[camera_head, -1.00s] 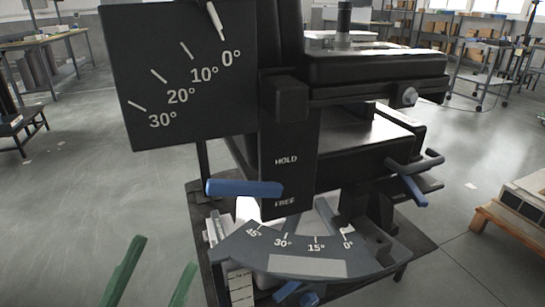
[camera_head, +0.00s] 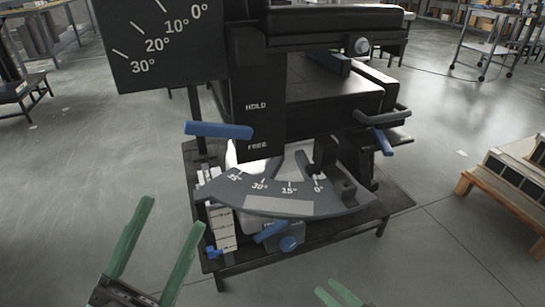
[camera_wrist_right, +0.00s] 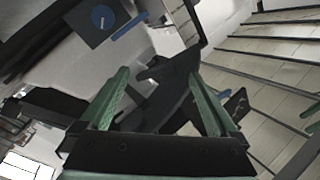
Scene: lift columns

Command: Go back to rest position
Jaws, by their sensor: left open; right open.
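My left gripper (camera_head: 165,232) has green fingers spread apart and empty. It is at the lower left of the head view, in front of and left of the black machine (camera_head: 300,95). My right gripper (camera_head: 338,292) shows only its green fingertips at the bottom edge of the head view. In the right wrist view its two green fingers (camera_wrist_right: 162,90) stand apart with nothing held between them. The machine's dark parts lie beyond those fingers. Both grippers appear apart from the machine in the head view.
A wooden pallet (camera_head: 480,195) stands right.

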